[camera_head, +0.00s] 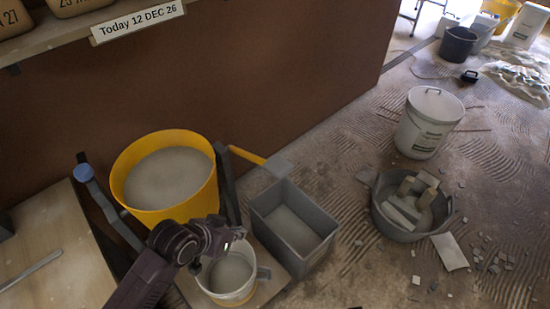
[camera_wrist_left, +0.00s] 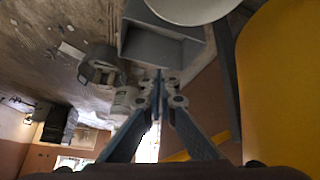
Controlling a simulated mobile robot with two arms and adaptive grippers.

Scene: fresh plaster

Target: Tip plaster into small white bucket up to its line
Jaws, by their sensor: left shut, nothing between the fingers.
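The small white bucket (camera_head: 243,298) stands at the bottom centre of the head view with grey plaster (camera_head: 230,272) inside. Part of its rim is behind my left gripper, and I cannot make out a line on it. The large yellow bucket (camera_head: 143,213) holds a broad, smooth surface of plaster (camera_head: 168,178) and stands behind and left of the white one. My left gripper (camera_head: 227,244) is shut and empty, above the white bucket's back rim and beside the yellow bucket. In the left wrist view the closed fingers (camera_wrist_left: 161,82) show near the yellow wall (camera_wrist_left: 283,85). My right gripper is out of view.
A grey rectangular tub (camera_head: 322,250) stands right of the white bucket. A dark upright post (camera_head: 226,182) and a blue-ended bar (camera_head: 105,205) flank the yellow bucket. A round grey tub of rubble (camera_head: 400,228) and a lidded white bucket (camera_head: 422,137) stand on the floor.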

